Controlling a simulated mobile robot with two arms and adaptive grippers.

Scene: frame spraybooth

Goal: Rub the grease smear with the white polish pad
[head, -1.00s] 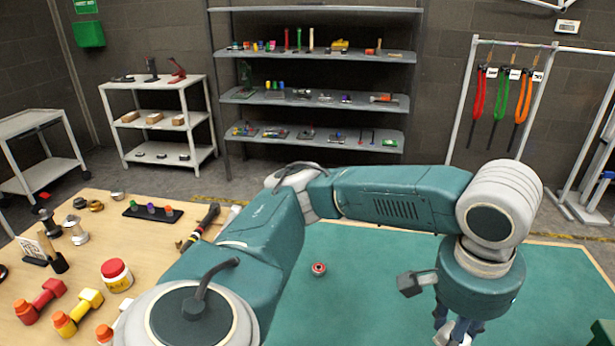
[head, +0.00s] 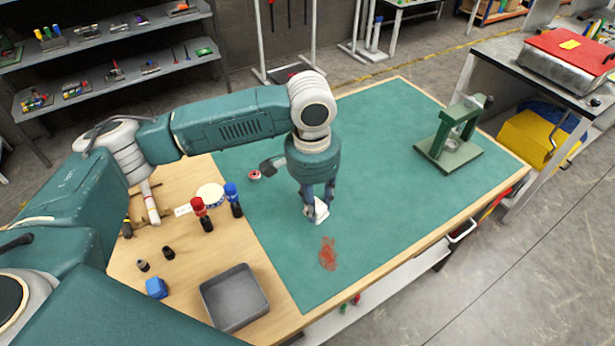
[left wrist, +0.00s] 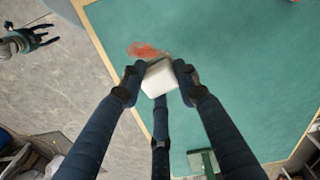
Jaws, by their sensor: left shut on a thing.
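My left gripper (head: 316,211) is shut on the white polish pad (head: 321,214) over the green mat. In the left wrist view the pad (left wrist: 159,78) sits between the fingertips of that gripper (left wrist: 158,82). The grease smear (head: 328,254) is a reddish-brown patch on the mat, nearer the front edge than the pad. It also shows in the left wrist view (left wrist: 146,50), just beyond the pad. I cannot tell whether the pad touches the mat. My right gripper (left wrist: 25,41) shows at the left of the wrist view, fingers spread, over the floor.
A green press-like stand (head: 451,140) is at the mat's right. A small red round item (head: 254,175) lies left of my gripper. Red and blue bottles (head: 199,210) and a grey tray (head: 236,298) stand on the wooden left part. The mat around the smear is clear.

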